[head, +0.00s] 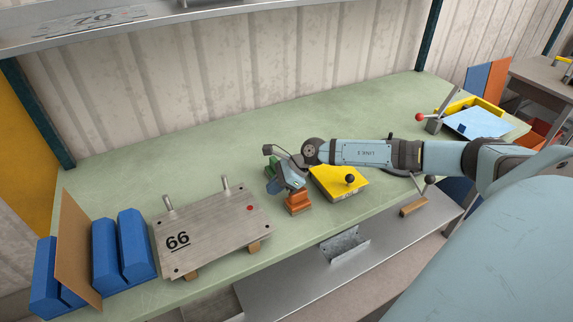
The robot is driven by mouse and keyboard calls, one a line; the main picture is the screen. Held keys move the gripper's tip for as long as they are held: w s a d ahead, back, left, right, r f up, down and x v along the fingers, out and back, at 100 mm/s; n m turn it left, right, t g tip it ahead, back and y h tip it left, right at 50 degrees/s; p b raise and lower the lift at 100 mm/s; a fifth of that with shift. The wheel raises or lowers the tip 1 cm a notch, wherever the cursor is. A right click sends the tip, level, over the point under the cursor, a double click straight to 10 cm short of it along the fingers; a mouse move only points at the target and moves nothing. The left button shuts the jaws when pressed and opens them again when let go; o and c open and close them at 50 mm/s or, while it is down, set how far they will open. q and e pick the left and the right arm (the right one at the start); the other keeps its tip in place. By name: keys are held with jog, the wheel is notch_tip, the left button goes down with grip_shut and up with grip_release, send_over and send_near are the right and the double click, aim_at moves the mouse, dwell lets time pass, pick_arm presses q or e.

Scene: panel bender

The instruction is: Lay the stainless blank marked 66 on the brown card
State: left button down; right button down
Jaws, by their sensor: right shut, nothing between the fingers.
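The stainless blank marked 66 (205,240) is a grey plate at the left front of the green bench. It has two upright pegs at its back edge and a red dot at its right, and rests on small wooden supports. A brown card (75,245) stands tilted among blue blocks, left of the plate. My right gripper (289,187) is right of the plate, apart from it, beside an orange block. It is shut and empty; its fingertips are hard to make out. My left gripper is not in view.
Blue V-blocks (136,245) stand between card and plate. A metal shelf (310,270) runs below the front edge. The bench's back middle is clear.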

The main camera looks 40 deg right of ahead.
aim_at(250, 194)
jog(key=w+a, duration=0.1)
jog(key=w+a+p, duration=0.1)
jog(key=a, duration=0.1)
jog(key=shift+a+r, duration=0.1)
jog(key=shift+a, duration=0.1)
jog(key=shift+w+a, duration=0.25)
jog(key=shift+a, duration=0.35)
jog(key=shift+w+a, duration=0.25)
jog(key=shift+a, duration=0.1)
jog(key=shift+d, duration=0.1)
